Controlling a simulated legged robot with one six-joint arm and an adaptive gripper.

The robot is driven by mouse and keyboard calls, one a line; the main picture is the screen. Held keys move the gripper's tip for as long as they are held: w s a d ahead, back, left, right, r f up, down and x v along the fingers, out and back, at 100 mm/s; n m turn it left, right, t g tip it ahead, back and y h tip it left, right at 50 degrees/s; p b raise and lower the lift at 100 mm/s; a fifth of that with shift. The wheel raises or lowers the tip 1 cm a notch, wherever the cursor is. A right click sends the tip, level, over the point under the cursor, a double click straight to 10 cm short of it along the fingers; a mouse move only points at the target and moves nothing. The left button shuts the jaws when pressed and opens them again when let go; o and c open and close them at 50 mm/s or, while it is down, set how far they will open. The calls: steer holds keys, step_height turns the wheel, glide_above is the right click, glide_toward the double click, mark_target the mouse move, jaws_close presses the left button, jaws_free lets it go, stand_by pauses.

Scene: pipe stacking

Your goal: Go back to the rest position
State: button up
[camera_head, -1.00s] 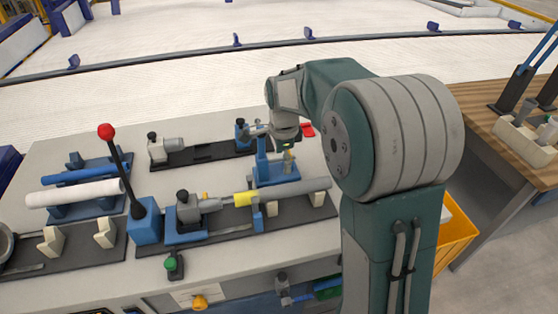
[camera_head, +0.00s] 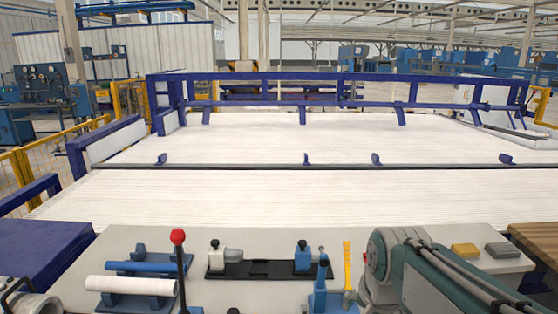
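My arm (camera_head: 430,275) is folded low at the bottom right, over the right part of the grey workbench (camera_head: 220,238). My gripper (camera_head: 352,298) seems to be the small grey part at the bottom edge, left of the arm's round joint. It is partly cut off and too small to show whether its fingers are open or shut. No held object can be made out.
A white pipe (camera_head: 130,285) and a blue pipe (camera_head: 140,267) lie on supports at the bench's left. A red-knobbed lever (camera_head: 178,238) stands beside them. A black-based clamp fixture (camera_head: 262,268) is mid-bench. A yellow block (camera_head: 465,250) and grey block (camera_head: 502,250) lie right. White pipe racks stretch behind.

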steer(key=s+n+t, duration=0.2)
steer(key=s+n, duration=0.5)
steer(key=s, duration=0.4)
steer(key=shift+n, duration=0.4)
steer(key=shift+w, duration=0.1)
steer(key=shift+c, duration=0.2)
